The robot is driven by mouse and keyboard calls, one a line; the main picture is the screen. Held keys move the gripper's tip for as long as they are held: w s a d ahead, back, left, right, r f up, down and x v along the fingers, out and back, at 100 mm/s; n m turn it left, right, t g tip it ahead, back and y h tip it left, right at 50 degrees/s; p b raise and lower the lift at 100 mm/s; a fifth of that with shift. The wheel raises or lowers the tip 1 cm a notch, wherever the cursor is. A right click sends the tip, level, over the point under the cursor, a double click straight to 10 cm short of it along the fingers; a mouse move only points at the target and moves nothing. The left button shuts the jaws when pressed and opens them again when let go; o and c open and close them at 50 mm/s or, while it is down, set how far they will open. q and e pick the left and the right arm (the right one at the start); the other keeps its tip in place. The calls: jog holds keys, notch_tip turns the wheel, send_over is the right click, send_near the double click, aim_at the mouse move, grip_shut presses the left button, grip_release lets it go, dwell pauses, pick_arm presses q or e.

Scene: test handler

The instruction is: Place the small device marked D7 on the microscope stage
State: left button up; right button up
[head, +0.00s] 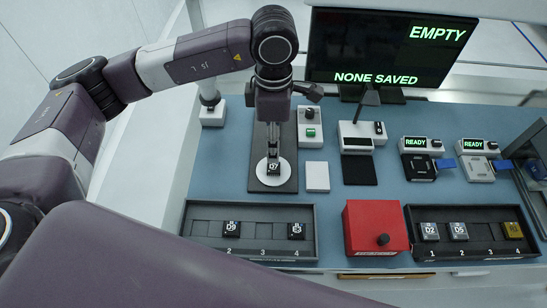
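The small dark device marked D7 (273,169) is at the white round disc (262,181) on a black base, which looks like the microscope stage. Its label faces up. My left gripper (272,152) comes down from above, with its narrow fingers right at the far side of D7. The fingers are seen nearly edge-on, so their gap and any grip on D7 are hidden. I cannot tell whether D7 rests fully on the disc. My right gripper is not in view.
A black tray (200,212) at front left holds D9 and another device. A red box (376,226) stands beside a right tray (480,213) with D2, D5 and a gold device. Two READY units (473,145) stand at right. The monitor (392,45) reads EMPTY, NONE SAVED.

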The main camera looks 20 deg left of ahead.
pick_arm(q)
jog(key=shift+r+b, duration=0.35)
jog(key=shift+r, duration=1.2)
